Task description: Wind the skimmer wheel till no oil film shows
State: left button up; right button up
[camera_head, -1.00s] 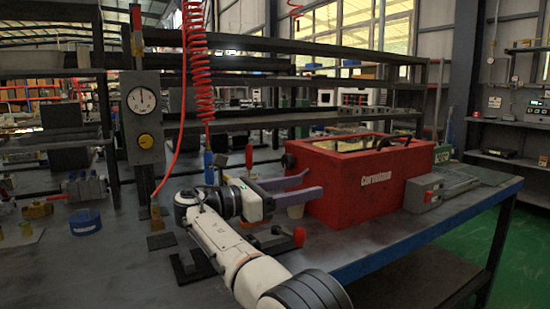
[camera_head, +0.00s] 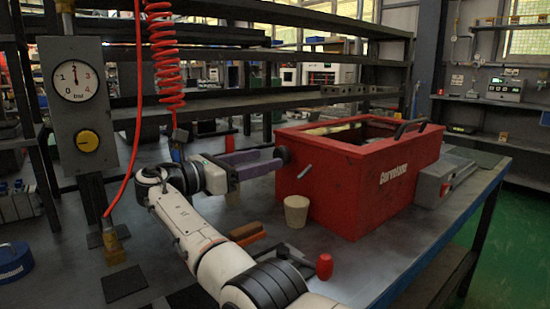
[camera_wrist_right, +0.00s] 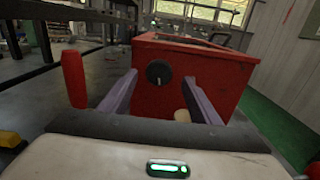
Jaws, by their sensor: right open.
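A red tank (camera_head: 360,190) with pale lettering stands on the bench at right. A black knob-like wheel (camera_head: 284,154) sits on its left wall. In the right wrist view, the wheel (camera_wrist_right: 158,72) is round and dark with a pale mark, and it appears between the finger tips. My right gripper (camera_head: 277,160) is open, its purple fingers pointing at the wheel; contact cannot be told. The fingers (camera_wrist_right: 160,78) also show apart in the right wrist view. The tank's opening shows at a shallow angle, so any oil film cannot be made out. My left gripper is not in view.
A beige cup (camera_head: 296,210) stands before the tank. A red-ended handle (camera_head: 324,266) and a brown block (camera_head: 247,233) lie near my right arm. A red coiled hose (camera_head: 163,60) hangs behind it. A gauge panel (camera_head: 82,105) stands at left. A grey switch box (camera_head: 440,183) adjoins the tank.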

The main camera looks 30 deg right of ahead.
aim_at(278, 155)
jog(key=d, duration=0.5)
jog(key=shift+w+b, duration=0.25)
jog(key=shift+b, duration=0.1)
jog(key=shift+d, duration=0.25)
jog(key=c, duration=1)
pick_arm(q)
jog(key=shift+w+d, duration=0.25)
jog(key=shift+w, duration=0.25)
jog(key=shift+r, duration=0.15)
